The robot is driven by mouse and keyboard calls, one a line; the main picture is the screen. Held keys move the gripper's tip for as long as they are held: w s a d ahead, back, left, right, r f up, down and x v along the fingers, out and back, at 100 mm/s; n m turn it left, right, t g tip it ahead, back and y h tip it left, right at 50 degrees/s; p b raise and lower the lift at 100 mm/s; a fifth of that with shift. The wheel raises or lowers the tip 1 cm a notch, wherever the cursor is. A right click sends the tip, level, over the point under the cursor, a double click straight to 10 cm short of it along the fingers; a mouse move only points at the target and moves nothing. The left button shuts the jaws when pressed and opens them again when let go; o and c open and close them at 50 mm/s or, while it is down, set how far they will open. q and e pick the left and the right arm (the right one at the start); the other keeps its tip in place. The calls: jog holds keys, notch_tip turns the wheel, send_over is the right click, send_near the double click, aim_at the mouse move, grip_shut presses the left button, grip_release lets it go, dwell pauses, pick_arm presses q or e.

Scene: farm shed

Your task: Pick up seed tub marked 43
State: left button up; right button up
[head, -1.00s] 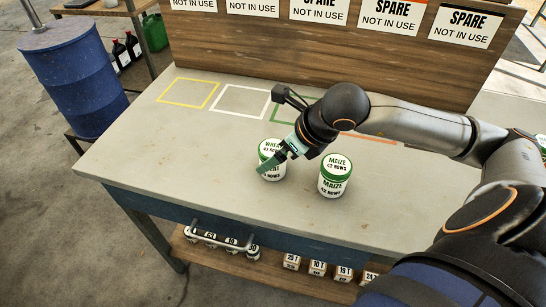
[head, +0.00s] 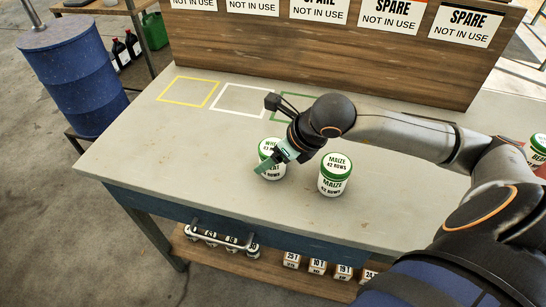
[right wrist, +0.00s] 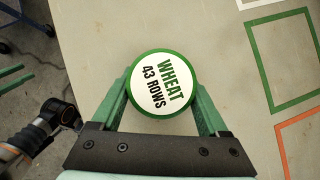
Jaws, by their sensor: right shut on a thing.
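The seed tub marked "WHEAT 43 ROWS" (right wrist: 163,84) has a white lid with a green rim. In the right wrist view it sits between the two green fingers of my right gripper (right wrist: 165,106), which is shut on it. In the head view the wheat tub (head: 272,170) stands upright on the table (head: 140,150), partly hidden behind the right gripper (head: 276,158). A second tub, "MAIZE 42 ROWS" (head: 335,176), stands just to its right, apart from it. My left gripper is not seen in the head view.
Yellow (head: 188,92), white (head: 241,100) and green outlines mark the table's back. A board with "NOT IN USE" and "SPARE" signs (head: 387,15) stands behind. Another tub (head: 537,148) is at the far right. A blue barrel (head: 75,75) stands left. Small marked weights (head: 290,260) sit on the shelf below.

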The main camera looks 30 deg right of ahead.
jog(key=c, duration=0.4)
jog(key=shift+r, duration=0.1)
